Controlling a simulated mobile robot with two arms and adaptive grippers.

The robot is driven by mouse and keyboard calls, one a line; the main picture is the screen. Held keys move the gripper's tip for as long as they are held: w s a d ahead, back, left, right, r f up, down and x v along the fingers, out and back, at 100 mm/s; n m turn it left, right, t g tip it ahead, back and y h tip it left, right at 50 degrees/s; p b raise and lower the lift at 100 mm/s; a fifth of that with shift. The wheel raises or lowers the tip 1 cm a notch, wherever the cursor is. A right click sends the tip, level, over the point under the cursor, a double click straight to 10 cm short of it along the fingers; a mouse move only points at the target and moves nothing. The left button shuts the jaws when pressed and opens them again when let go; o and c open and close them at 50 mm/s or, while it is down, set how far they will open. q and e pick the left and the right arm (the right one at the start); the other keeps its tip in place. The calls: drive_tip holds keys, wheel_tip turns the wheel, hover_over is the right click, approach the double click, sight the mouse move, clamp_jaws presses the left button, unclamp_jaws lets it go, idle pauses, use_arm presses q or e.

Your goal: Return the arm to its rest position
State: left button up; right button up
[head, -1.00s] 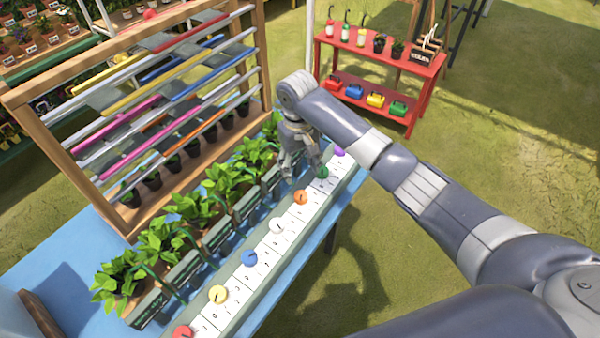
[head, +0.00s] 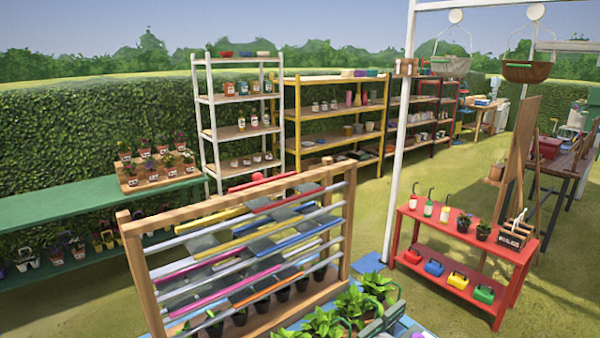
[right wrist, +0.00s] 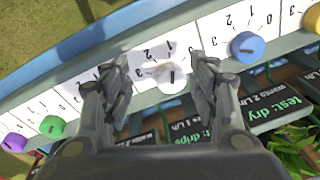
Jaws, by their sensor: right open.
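My right gripper (right wrist: 160,70) shows in the right wrist view, its two fingers apart with nothing held. A white round knob (right wrist: 172,78) on the numbered dial strip (right wrist: 150,50) appears between the fingers. Whether the fingers touch it cannot be told. A blue knob (right wrist: 247,47) and a yellow knob (right wrist: 313,18) are to the right. A green knob (right wrist: 52,126) and a purple knob (right wrist: 14,142) are to the left. Neither arm shows in the head view.
Potted plants (head: 352,304) stand before a wooden rack (head: 140,268) in the head view. A red stand (head: 468,245) with bottles and small coloured containers is at the right. A white post (head: 402,150) rises between them. Dark plant labels (right wrist: 283,107) lie close below the strip.

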drive_tip(key=s+d+r+m+t, duration=0.1)
drive_tip(key=s+d, duration=0.2)
drive_tip(key=s, duration=0.4)
drive_tip(key=s+d+t+h, duration=0.1)
drive_tip(key=s+d, duration=0.2)
drive_tip(key=s, duration=0.5)
drive_tip(key=s+d+r+m+t, duration=0.1)
drive_tip(key=s+d, duration=0.2)
drive_tip(key=s, duration=0.4)
wheel_tip(320, 180, down, 30)
drive_tip(key=s+g+b, duration=0.2)
drive_tip(key=b, duration=0.1)
use_arm(q)
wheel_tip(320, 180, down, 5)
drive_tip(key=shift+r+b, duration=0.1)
drive_tip(key=shift+b, duration=0.8)
use_arm(e)
drive_tip(key=s+d+f, duration=0.3)
drive_tip(key=s+f, duration=1.3)
drive_tip(key=f, duration=0.1)
drive_tip(key=shift+s+d+n+g, duration=0.2)
drive_tip(key=shift+s+n+g, duration=0.1)
drive_tip(key=shift+g, duration=0.1)
drive_tip(key=shift+f, duration=0.1)
